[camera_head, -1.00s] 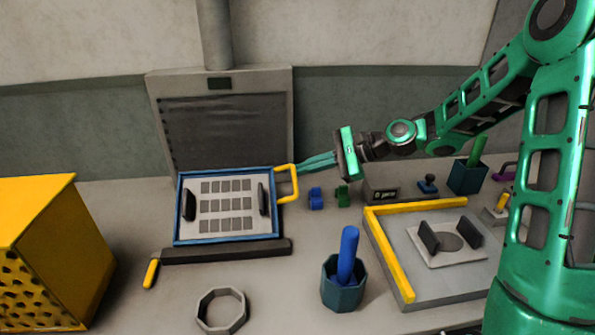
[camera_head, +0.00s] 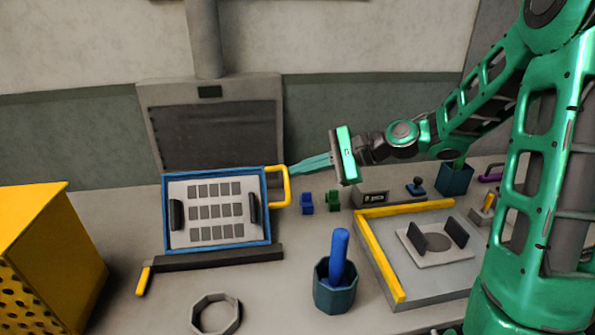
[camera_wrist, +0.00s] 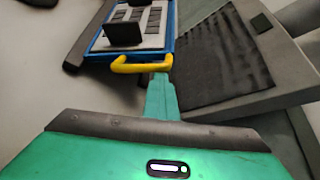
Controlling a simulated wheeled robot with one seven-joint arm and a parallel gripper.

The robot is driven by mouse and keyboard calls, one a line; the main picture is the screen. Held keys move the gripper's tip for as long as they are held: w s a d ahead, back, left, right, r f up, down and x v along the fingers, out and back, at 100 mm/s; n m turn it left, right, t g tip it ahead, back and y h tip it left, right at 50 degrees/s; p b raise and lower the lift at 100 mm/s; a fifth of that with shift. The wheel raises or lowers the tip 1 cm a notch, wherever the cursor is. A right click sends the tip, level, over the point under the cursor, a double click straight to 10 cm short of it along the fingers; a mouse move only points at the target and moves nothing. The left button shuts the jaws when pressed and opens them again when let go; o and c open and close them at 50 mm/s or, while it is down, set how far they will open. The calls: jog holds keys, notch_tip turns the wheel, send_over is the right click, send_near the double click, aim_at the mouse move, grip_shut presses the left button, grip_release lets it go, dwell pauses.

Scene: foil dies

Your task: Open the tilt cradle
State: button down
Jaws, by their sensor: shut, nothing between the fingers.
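The tilt cradle is a blue-framed tray (camera_head: 266,220) with a pale plate of grey squares and two dark upright grips. It stands tilted up above a dark bar at its front. Its yellow handle (camera_head: 288,187) sticks out on the right side. My gripper (camera_head: 292,168) is shut and empty, with its fingertips at the upper corner of the handle. In the wrist view the shut fingers (camera_wrist: 160,82) reach to the yellow handle (camera_wrist: 130,66); whether they touch it I cannot tell.
A grey machine with a dark panel (camera_head: 215,135) stands behind the cradle. A yellow perforated box (camera_head: 40,240) is at left. A grey ring (camera_head: 215,315), a teal cup (camera_head: 335,290) and a yellow-edged fixture (camera_head: 378,255) occupy the front and right.

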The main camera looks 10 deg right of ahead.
jog(key=shift+s+a, duration=0.1)
jog(key=shift+a, duration=0.2)
